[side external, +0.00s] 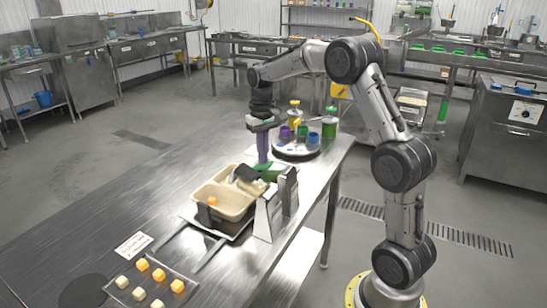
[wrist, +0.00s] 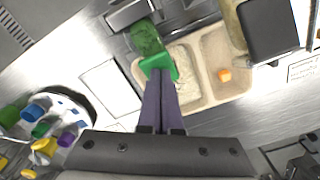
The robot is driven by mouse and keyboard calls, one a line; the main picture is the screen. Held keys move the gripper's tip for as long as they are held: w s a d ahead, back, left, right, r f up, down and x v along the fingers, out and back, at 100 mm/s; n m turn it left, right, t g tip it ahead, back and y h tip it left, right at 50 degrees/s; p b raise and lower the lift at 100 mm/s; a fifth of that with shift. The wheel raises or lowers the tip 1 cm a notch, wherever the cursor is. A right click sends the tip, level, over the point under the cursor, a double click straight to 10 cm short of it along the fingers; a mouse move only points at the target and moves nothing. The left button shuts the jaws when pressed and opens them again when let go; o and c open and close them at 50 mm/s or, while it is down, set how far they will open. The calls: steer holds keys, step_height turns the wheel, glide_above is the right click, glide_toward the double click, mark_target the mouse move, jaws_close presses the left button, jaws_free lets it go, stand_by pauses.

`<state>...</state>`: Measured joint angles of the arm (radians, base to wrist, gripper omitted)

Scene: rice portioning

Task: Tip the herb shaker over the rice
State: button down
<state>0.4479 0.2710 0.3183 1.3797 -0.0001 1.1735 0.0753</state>
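My gripper (wrist: 160,72) points down with its long purple fingers close together. They are shut on the green herb shaker, at its bright green collar (wrist: 158,64). The shaker's darker green body (wrist: 145,37) lies tilted, leaning away from the fingers. In the side view the shaker (side external: 264,167) hangs at the far edge of the beige tray (side external: 222,210). White rice (wrist: 187,78) fills the tray compartment beside the collar. I cannot tell whether herbs are falling. The tray's other compartment holds an orange cube (wrist: 224,75).
A white round stand (side external: 297,152) holds several coloured cups and bottles behind my gripper. Metal holders (side external: 268,215) stand right of the tray. Orange and pale cubes sit on a flat tray (side external: 150,284) in front.

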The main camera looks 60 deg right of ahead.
steer(key=shift+s+r, duration=0.3)
steer(key=shift+r, duration=0.7)
steer(key=shift+s+r, duration=0.3)
steer(key=shift+r, duration=0.65)
steer(key=shift+s+r, duration=0.3)
steer(key=shift+r, duration=0.7)
step_height(320, 180, up, 6)
steer(key=shift+f, duration=3)
steer(key=shift+f, duration=0.4)
